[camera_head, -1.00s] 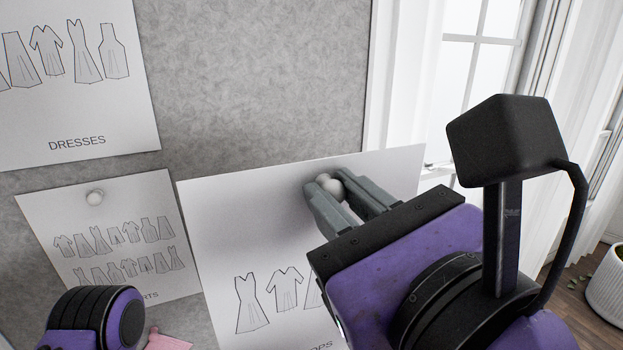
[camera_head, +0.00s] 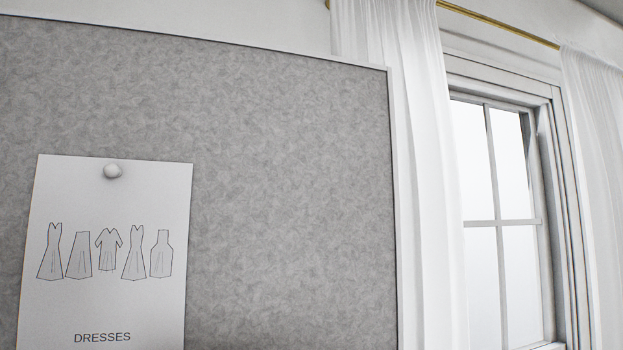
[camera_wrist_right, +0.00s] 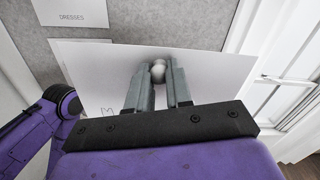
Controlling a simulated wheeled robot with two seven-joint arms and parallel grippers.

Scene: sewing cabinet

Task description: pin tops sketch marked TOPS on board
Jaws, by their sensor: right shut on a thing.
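The white sketch sheet (camera_wrist_right: 205,63) is in the right wrist view, with part of a garment outline showing at its lower left. Its TOPS label is hidden now. My right gripper (camera_wrist_right: 159,77) is shut on the round white pin (camera_wrist_right: 158,70) at the sheet's upper part. I cannot tell whether the sheet touches the board. The grey pin board (camera_head: 290,190) fills much of the head view, with bare surface right of the DRESSES sheet. Neither gripper shows in the head view. My left gripper is not in view.
The DRESSES sheet (camera_head: 112,250) hangs by a white pin (camera_head: 113,171) at the board's lower left; it also shows in the right wrist view (camera_wrist_right: 72,12). A white curtain (camera_head: 400,150) and a window (camera_head: 505,220) are right of the board.

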